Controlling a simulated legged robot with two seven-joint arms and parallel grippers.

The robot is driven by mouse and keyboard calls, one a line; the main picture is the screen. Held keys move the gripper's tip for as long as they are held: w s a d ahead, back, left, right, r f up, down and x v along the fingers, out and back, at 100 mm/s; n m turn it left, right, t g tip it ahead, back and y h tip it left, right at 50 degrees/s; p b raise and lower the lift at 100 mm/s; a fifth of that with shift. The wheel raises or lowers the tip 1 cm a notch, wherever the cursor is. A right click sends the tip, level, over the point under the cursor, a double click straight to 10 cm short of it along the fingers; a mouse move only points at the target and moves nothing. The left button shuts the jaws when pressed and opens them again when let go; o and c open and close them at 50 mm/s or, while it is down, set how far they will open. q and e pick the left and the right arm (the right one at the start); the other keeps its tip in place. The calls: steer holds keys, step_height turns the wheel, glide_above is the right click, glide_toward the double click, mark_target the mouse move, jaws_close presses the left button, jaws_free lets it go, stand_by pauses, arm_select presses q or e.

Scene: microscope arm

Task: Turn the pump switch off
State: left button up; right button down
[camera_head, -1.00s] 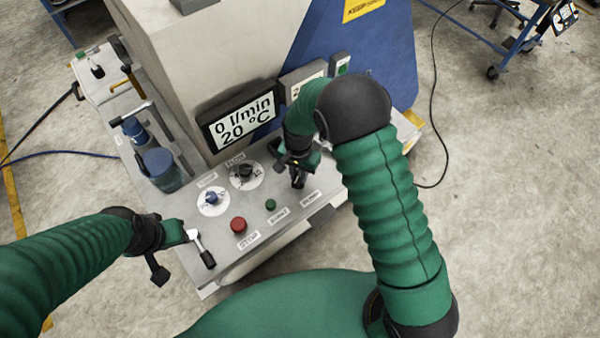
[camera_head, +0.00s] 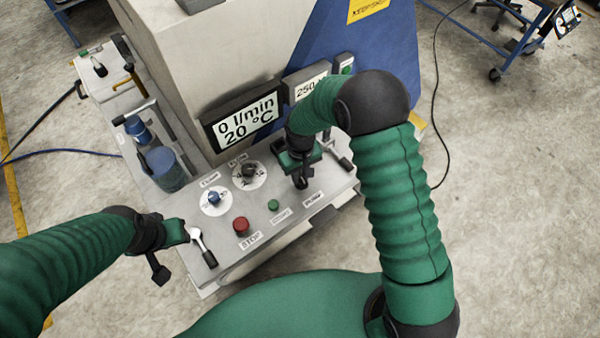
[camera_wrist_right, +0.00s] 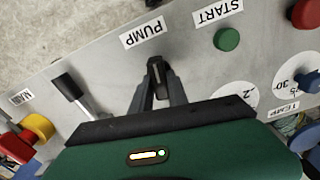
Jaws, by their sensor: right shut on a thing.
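The pump switch (camera_wrist_right: 157,74) is a small dark lever behind the PUMP label (camera_wrist_right: 143,32) in the right wrist view. My right gripper (camera_wrist_right: 158,85) is shut on it, with a finger on each side. In the head view my right gripper (camera_head: 301,180) is over the right part of the panel, behind the PUMP label, and it hides most of the switch. My left gripper (camera_head: 185,250) hangs by the panel's front left corner, away from the switch; its fingers are too small and turned to tell open from shut.
The grey panel (camera_head: 225,228) also carries a red STOP button (camera_head: 241,225), a green START button (camera_head: 273,204), a blue-knobbed dial (camera_head: 214,198) and a black-knobbed dial (camera_head: 249,170). A black-handled lever (camera_wrist_right: 66,87) stands beside the pump switch. The display (camera_head: 243,120) reads 0 l/min, 20 °C.

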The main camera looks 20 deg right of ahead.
mark_target(301, 177)
arm_select(q)
steer(key=shift+r, duration=0.1)
arm_select(e)
steer(key=shift+s+n, duration=0.15)
steer(key=shift+n, duration=0.65)
steer(key=c, duration=1.5)
jaws_free()
steer(key=shift+s, duration=0.1)
steer(key=shift+o, duration=1.1)
steer(key=shift+r, duration=0.1)
steer(key=shift+s+d, duration=0.1)
steer(key=shift+s, duration=0.05)
steer(key=shift+w+r, duration=0.1)
steer(key=shift+w, duration=0.1)
arm_select(q)
steer(key=shift+s+f+b, duration=0.25)
steer(key=shift+f+b, duration=0.7)
arm_select(e)
step_height(301, 177, up, 17)
steer(key=shift+f, duration=0.2)
steer(key=shift+s, duration=0.15)
